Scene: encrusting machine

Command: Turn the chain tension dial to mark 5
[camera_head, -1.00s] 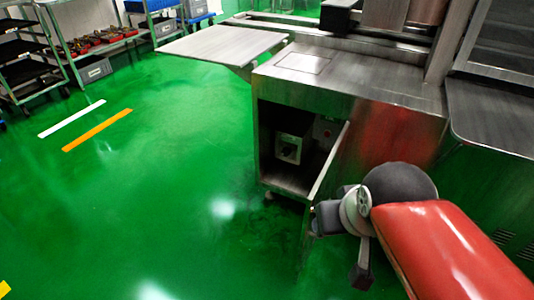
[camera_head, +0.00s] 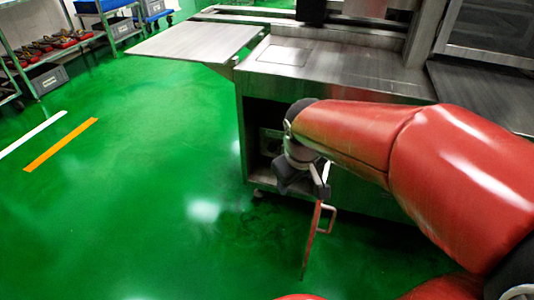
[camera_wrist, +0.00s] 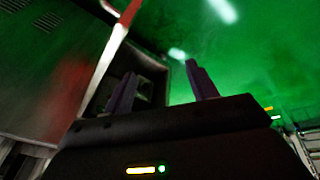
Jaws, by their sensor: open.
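The machine's open cabinet (camera_head: 250,140) is at the centre of the head view. A grey box (camera_head: 270,138) shows inside it, partly hidden behind my arm; I cannot make out the dial or its marks. The cabinet door (camera_head: 312,235) stands swung out, almost edge-on, with a handle on it. My gripper (camera_head: 318,180) is in front of the opening beside the top of the door. In the wrist view my gripper (camera_wrist: 162,82) has its two fingers apart with nothing between them. The door edge (camera_wrist: 115,50) and dark cabinet opening (camera_wrist: 150,85) show beyond the left finger.
A steel side table (camera_head: 195,40) juts out left of the machine's worktop (camera_head: 330,70). Shelving with bins (camera_head: 48,80) stands at the far left. The green floor (camera_head: 130,190) left of the cabinet is clear.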

